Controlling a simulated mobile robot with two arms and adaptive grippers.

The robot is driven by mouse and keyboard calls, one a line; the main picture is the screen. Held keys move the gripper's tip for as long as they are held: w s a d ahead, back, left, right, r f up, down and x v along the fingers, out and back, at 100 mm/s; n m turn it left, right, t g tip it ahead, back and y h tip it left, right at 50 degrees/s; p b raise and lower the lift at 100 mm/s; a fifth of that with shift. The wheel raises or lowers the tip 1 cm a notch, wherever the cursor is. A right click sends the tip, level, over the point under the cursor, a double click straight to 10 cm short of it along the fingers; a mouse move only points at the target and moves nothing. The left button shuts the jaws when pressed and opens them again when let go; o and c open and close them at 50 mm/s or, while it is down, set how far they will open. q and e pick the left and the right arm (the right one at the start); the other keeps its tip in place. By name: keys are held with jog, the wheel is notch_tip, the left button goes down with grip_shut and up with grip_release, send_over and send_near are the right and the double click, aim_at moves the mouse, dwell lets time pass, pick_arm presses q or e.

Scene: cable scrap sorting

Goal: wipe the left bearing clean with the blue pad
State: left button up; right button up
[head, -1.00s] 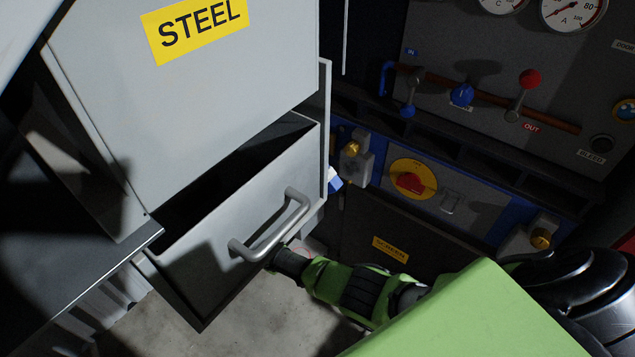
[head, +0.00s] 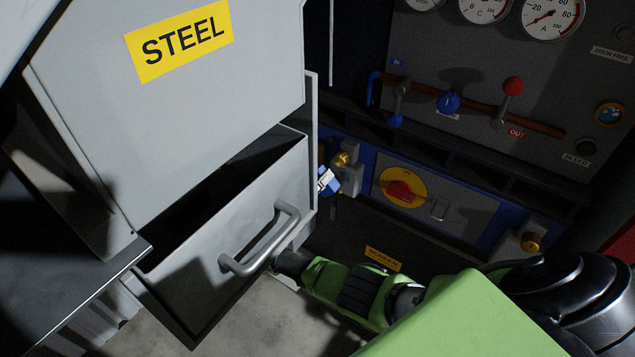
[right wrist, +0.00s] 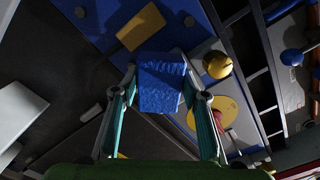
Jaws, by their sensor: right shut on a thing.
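The left bearing (head: 351,178) is a grey block with a brass cap on the blue strip of the machine, just right of the open drawer. In the right wrist view its brass cap (right wrist: 217,66) shows right of the pad. My right gripper (right wrist: 160,88) is shut on the blue pad (right wrist: 160,84), which sits between its fingers. In the head view, a small blue and white patch (head: 327,180) beside the bearing seems to be the pad and fingertip; the drawer hides most of the gripper. I cannot tell whether the pad touches the bearing. My left gripper is not in view.
The grey drawer (head: 185,290) with its bar handle (head: 262,245) stands open under the STEEL cabinet front (head: 170,120), close to my right forearm. A red knob on a yellow disc (head: 402,188) and a second bearing (head: 525,246) lie to the right. Gauges and levers sit above.

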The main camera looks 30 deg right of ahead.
aim_at(330, 188)
jog(key=shift+x, duration=1)
